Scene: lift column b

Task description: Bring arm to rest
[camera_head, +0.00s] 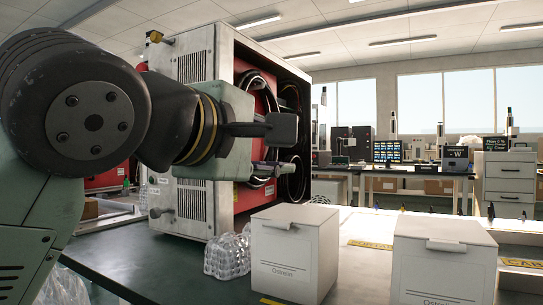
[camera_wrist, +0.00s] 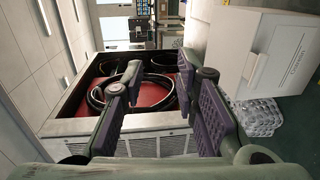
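My gripper (camera_head: 272,148) is raised in front of the metal machine cabinet in the head view, with my arm coming in from the left. In the wrist view, my gripper (camera_wrist: 158,82) has its two purple-padded fingers spread apart. Nothing shows between them except the cabinet behind. No held object is visible.
The cabinet (camera_head: 189,209) has a red interior with black cables and stands on a dark table (camera_head: 126,257). Two white lidded boxes, one in the middle (camera_head: 292,252) and one at right (camera_head: 445,258), stand at the table's front. Clear bubbled plastic (camera_head: 226,257) lies beside the middle box.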

